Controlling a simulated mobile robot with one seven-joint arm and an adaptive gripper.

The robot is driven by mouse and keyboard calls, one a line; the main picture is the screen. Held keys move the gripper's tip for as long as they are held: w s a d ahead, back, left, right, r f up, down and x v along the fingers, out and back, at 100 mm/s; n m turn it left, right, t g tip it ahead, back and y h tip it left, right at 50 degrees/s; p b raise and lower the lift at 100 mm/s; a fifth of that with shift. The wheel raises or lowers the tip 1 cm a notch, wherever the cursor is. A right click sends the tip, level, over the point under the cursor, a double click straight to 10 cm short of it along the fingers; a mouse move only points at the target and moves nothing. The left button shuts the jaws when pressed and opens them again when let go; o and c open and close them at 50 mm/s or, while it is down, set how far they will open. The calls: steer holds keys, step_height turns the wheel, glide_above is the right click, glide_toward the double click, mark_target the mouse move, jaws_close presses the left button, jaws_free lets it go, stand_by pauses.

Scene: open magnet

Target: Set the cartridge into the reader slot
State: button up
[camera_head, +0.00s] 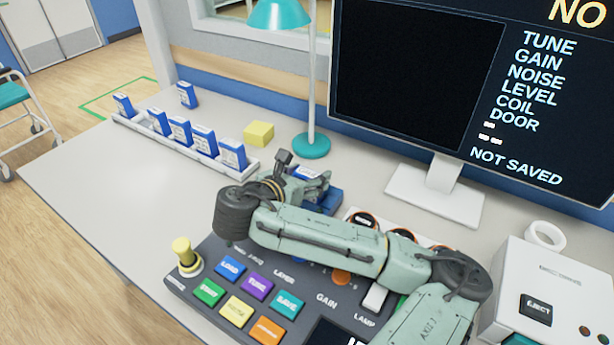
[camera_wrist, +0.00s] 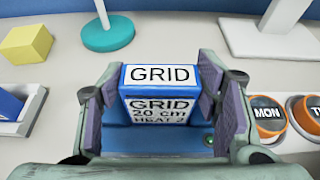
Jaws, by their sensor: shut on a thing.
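The cartridge (camera_wrist: 160,76) is blue with white labels reading "GRID" and "GRID 20 cm HEAT 2". My gripper (camera_wrist: 164,105) is shut on it, with one finger pad at each side. In the head view the cartridge (camera_head: 308,172) shows only in part beside my gripper (camera_head: 298,178). A blue block (camera_head: 328,198), which looks like the reader, lies right under the gripper; its blue surface (camera_wrist: 190,142) also shows below the cartridge in the wrist view. The slot is hidden, and I cannot tell whether the cartridge is inside it or above it.
A white rack (camera_head: 180,152) holds several blue cartridges at the left. A yellow block (camera_head: 258,133) and a teal lamp base (camera_head: 312,147) stand behind my gripper. A button console (camera_head: 250,285) lies in front, a monitor (camera_head: 420,90) behind right. The desk's left part is clear.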

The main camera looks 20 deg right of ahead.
steer(key=shift+f, duration=0.2)
steer(key=o, duration=1.2)
